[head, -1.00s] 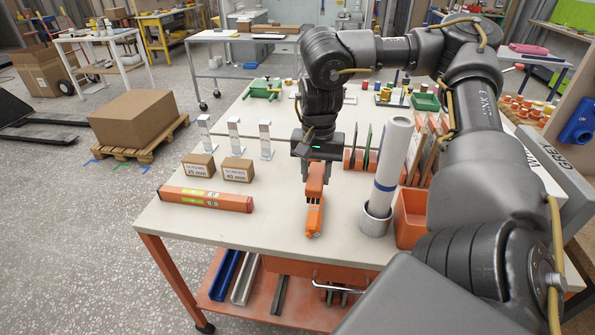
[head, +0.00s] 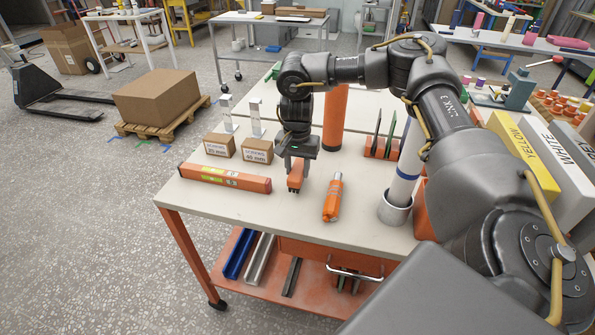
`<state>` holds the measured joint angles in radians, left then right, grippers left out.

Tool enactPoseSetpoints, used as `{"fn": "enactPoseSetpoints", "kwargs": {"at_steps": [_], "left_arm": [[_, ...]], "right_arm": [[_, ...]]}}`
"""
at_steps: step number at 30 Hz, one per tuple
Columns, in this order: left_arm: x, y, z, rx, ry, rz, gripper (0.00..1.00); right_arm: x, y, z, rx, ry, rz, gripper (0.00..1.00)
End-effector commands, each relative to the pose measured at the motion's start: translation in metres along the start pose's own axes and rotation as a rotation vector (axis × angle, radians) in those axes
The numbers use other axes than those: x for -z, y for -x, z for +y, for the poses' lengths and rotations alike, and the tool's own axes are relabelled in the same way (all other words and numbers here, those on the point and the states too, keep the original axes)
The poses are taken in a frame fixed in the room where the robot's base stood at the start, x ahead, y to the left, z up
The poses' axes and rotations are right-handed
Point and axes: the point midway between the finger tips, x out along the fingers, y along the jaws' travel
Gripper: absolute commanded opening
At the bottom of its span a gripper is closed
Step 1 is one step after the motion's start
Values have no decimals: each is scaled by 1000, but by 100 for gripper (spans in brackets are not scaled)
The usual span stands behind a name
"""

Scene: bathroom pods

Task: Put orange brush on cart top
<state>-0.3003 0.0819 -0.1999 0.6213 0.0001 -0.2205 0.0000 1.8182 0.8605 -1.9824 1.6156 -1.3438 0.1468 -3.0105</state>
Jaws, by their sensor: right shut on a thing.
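My right gripper (head: 297,158) points down over the cart top (head: 255,212), left of centre. It is shut on a short orange piece (head: 295,178), which I take to be the orange brush; the jaws hide its upper part. Whether its lower end touches the top cannot be told. My left gripper is not in view.
A long orange level-like box (head: 225,178) and small labelled cardboard boxes (head: 257,149) lie left. An orange cylinder (head: 335,118) stands behind. A grey cup (head: 394,208) holding a white roll stands right. The front left of the top is clear.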

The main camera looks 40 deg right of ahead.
Motion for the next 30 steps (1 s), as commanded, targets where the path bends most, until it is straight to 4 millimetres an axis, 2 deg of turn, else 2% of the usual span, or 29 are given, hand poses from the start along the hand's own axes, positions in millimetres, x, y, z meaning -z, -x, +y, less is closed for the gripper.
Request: {"fn": "enactPoseSetpoints", "kwargs": {"at_steps": [5,17,18,21,22,30], "left_arm": [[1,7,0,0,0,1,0],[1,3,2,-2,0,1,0],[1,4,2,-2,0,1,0],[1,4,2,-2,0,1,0],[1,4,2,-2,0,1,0],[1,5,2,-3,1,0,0]], "right_arm": [[0,-16,1,0,-1,0,8],[0,-22,0,1,-1,0,8],[0,-20,0,2,-1,0,41],[0,-20,0,1,-1,0,54],[0,-20,0,1,-1,0,57],[0,-19,0,2,-1,0,57]]}}
